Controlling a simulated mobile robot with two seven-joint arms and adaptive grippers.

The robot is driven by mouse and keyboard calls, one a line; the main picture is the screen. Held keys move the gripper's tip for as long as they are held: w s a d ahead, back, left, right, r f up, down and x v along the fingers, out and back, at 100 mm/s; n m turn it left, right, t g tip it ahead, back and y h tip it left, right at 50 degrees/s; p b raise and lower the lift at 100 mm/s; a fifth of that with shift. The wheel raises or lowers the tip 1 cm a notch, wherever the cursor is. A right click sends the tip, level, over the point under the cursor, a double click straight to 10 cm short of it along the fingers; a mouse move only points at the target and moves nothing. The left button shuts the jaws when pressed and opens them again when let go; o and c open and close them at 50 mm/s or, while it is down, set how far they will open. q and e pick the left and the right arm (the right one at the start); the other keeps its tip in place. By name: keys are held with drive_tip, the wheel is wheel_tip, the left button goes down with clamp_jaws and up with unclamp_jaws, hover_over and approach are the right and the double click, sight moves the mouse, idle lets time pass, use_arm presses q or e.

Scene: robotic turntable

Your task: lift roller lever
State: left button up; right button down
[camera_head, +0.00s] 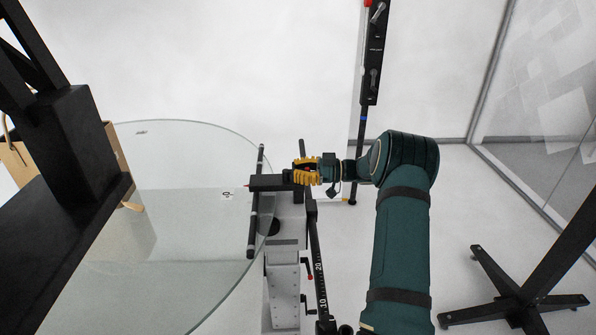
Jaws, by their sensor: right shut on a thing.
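The roller lever (267,182) is a short black bar with a small red tip at its left end. It reaches over a long thin black roller (253,232) at the right edge of the round glass turntable plate (190,225). My right gripper (297,174), with yellow fingers, is shut on the right end of the lever. The fingers hide the part they hold. I cannot tell whether the roller touches the glass. My left gripper is not in view.
A black frame (70,150) fills the left side, with a tan box-like object (18,165) behind it. A black post with a ruler scale (318,260) stands just below my right gripper. A tall black stand (376,50) rises behind it. Black stand feet (515,300) are at lower right.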

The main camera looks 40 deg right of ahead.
drive_tip(key=shift+w+r, duration=0.1)
drive_tip(key=shift+r, duration=0.2)
drive_tip(key=c, duration=1)
unclamp_jaws()
drive_tip(key=shift+a+f, duration=0.1)
drive_tip(key=v, duration=1.2)
